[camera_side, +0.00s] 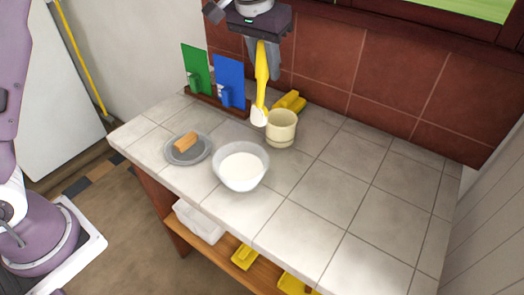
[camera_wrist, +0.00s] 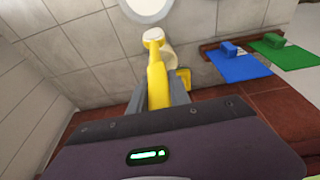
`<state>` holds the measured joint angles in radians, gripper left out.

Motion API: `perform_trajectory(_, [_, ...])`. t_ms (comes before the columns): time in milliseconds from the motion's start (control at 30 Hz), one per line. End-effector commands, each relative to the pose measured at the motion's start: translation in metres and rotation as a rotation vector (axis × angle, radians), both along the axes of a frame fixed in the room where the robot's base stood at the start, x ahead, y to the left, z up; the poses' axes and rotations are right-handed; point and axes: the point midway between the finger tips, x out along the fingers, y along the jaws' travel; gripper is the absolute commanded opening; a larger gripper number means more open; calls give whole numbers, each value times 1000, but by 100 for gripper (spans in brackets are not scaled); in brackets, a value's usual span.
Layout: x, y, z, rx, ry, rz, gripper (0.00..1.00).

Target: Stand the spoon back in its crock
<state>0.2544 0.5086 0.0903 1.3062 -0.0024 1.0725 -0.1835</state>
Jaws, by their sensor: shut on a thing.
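My gripper (camera_side: 262,68) is shut on the yellow handle of the spoon (camera_side: 261,85), above the counter. The spoon hangs nearly upright with its pale head down. The head is close to the left side of the cream crock (camera_side: 282,125) in the side view; I cannot tell if they touch. The crock stands upright on the tiled counter. In the wrist view the spoon (camera_wrist: 156,75) runs out from between the fingers of my gripper (camera_wrist: 158,95), and its head partly covers the crock (camera_wrist: 169,57).
A glass bowl of white stuff (camera_side: 241,167) and a grey plate (camera_side: 199,155) with a tan block (camera_side: 186,142) stand in front. A rack holds a green board (camera_side: 196,67) and a blue board (camera_side: 230,80). A yellow object (camera_side: 292,100) lies behind the crock. The counter's right side (camera_side: 370,190) is clear.

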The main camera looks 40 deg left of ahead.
Motion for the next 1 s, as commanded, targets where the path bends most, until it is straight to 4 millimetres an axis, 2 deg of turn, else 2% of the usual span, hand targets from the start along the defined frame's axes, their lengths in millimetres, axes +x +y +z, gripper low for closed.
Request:
perform_trajectory(100, [44,1,-6,2,-62,2,0])
perform_trajectory(200, [73,2,-9,5,-108,0,0])
perform_trajectory(300, [86,3,-22,6,-129,-3,0])
perform_trajectory(400, [87,3,-48,7,-130,-5,0])
perform_trajectory(700, [87,3,-103,5,-131,-3,0])
perform_trajectory(800, [87,3,-111,5,-133,-3,0])
perform_trajectory(1000, [87,3,-110,5,-135,-3,0])
